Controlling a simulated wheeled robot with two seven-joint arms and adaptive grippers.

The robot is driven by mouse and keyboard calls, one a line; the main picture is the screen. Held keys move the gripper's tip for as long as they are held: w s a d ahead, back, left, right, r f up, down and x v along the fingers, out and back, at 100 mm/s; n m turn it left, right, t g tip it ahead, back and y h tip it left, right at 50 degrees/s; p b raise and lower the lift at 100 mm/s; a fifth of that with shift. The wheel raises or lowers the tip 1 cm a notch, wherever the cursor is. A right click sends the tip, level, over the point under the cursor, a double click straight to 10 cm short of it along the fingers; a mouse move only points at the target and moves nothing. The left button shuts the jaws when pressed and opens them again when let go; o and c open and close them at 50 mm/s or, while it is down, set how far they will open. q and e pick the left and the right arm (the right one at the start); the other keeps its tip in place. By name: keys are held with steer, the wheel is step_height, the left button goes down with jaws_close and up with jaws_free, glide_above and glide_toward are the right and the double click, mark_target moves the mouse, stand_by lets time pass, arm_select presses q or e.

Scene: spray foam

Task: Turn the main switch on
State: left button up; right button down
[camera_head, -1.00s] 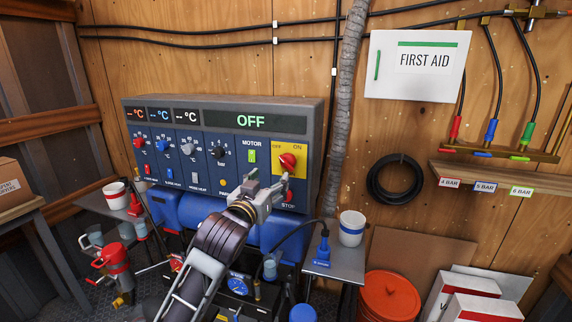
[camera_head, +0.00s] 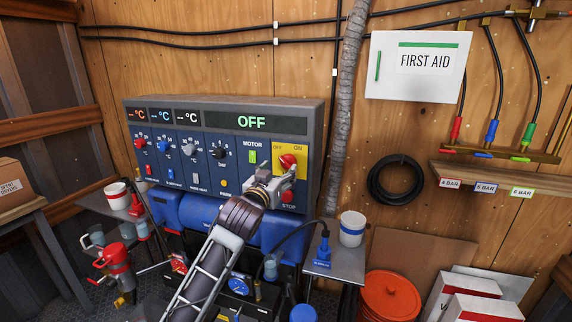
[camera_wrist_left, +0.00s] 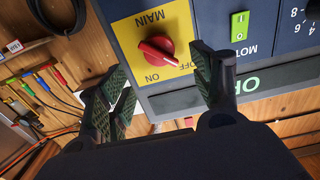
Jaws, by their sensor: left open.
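The main switch is a red rotary knob (camera_head: 288,162) on a yellow plate (camera_head: 301,150) at the right end of the dark blue control panel (camera_head: 200,178). The panel's display (camera_head: 252,121) reads OFF in green. My left gripper (camera_head: 279,171) is in front of the knob and partly covers the plate. In the left wrist view, the knob (camera_wrist_left: 157,49) lies beyond the open fingers (camera_wrist_left: 165,82), in the gap between them, with its elongated grip slanting toward OFF. The fingers appear apart from the knob, and nothing is held. My right gripper is out of view.
A green motor switch (camera_head: 252,157) sits just left of the yellow plate, and a red stop button (camera_head: 288,196) is below it. A grey hose (camera_head: 346,100) runs down right of the panel. A small side table (camera_head: 335,264) holds a white cup (camera_head: 352,229).

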mark_target(286, 163)
arm_select(q)
steer(key=shift+x, duration=3.65)
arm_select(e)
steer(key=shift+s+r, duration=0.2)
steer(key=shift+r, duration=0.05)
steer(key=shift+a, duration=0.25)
arm_select(q)
steer(key=c, duration=0.7)
steer(key=shift+c, duration=1.4)
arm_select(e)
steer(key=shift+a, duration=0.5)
